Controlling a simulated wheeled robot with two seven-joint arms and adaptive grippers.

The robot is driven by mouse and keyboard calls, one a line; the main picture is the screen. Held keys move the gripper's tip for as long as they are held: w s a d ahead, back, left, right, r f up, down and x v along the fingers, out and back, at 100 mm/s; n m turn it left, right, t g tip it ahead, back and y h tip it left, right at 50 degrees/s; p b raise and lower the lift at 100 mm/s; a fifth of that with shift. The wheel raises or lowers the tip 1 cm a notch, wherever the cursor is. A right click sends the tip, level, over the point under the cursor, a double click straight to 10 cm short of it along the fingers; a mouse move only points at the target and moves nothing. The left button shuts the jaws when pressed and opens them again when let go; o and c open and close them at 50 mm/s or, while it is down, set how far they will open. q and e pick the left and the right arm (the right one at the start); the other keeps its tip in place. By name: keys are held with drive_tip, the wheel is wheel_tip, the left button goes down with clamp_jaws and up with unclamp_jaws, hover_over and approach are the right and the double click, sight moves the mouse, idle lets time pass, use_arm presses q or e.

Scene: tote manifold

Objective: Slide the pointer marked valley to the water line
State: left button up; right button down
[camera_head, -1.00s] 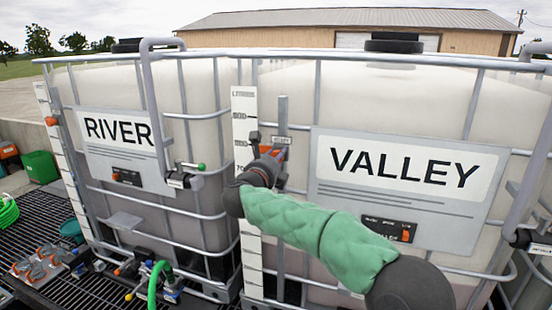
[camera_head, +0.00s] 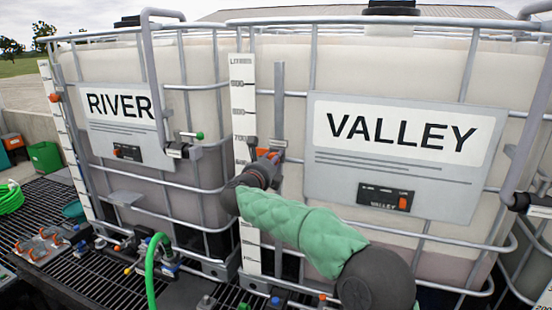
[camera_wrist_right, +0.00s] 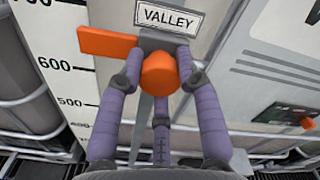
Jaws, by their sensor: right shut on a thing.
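The orange pointer (camera_head: 266,153) sits on a vertical rail beside the white scale (camera_head: 243,85) at the left of the VALLEY tank (camera_head: 390,60). In the wrist view its VALLEY plate (camera_wrist_right: 168,18) shows above the orange flag (camera_wrist_right: 106,41), which lies between the 600 and 700 marks. My right gripper (camera_head: 262,165) is shut on the pointer's round orange knob (camera_wrist_right: 160,74), its purple fingers around it. In the VALLEY tank a darker pinkish liquid shows low down, below the sign and below the pointer. My left gripper is not in view.
The RIVER tank (camera_head: 195,70) stands to the left with its own scale and orange pointer (camera_head: 55,98). Metal cage bars (camera_head: 420,235) cross the tank fronts. Valves and a green hose (camera_head: 152,275) sit on the dark grating at lower left.

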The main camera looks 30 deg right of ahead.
wheel_tip(320, 180, down, 33)
drive_tip(key=b, duration=2.6)
drive_tip(key=c, duration=0.8)
unclamp_jaws()
drive_tip(key=shift+c, duration=0.2)
drive_tip(key=shift+a, duration=0.1)
drive_tip(key=v, duration=1.2)
